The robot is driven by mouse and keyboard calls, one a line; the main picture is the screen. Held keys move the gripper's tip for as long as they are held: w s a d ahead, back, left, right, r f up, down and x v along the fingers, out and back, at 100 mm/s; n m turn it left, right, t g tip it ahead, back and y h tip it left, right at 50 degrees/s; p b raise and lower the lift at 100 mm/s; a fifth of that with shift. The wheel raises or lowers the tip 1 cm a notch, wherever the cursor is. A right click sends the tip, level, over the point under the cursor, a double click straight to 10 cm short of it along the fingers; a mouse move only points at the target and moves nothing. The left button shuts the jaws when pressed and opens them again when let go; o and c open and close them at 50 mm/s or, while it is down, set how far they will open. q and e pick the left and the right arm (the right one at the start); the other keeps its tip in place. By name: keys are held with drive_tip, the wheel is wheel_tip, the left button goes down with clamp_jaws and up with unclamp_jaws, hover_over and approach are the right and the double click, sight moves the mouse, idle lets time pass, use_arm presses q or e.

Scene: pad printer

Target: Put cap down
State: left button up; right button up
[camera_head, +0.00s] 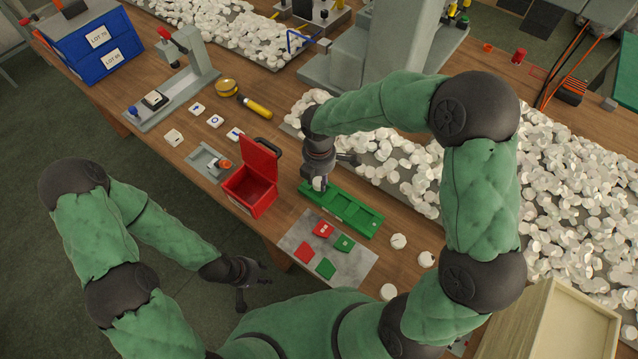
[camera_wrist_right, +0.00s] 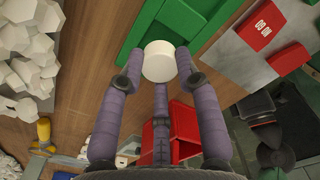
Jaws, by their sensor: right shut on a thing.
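My right gripper (camera_head: 318,184) is shut on a white cap (camera_wrist_right: 158,61). In the right wrist view the cap sits between the fingertips, over or at one end of the green tray (camera_wrist_right: 181,20). In the head view the gripper points down at the left end of the same green tray (camera_head: 352,214); I cannot tell whether the cap touches it. The cap is mostly hidden by the fingers there. My left gripper (camera_head: 252,284) hangs off the table's front edge with its fingers spread, holding nothing.
An open red box (camera_head: 250,190) stands left of the tray. A grey plate (camera_head: 300,232) with red and green tiles lies in front. Loose white caps (camera_head: 398,241) lie to the right. Heaps of white caps (camera_head: 560,180) fill the back and right. A wooden crate (camera_head: 560,325) stands front right.

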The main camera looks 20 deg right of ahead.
sight(319, 181)
wheel_tip(319, 181, down, 2)
drive_tip(key=shift+f+b, duration=0.2)
drive_tip(key=shift+b, duration=0.25)
drive_tip(key=shift+r, duration=0.1)
drive_tip(key=shift+s, duration=0.1)
drive_tip(key=o, duration=0.9)
wheel_tip(319, 181, up, 12)
drive_tip(key=p, duration=0.5)
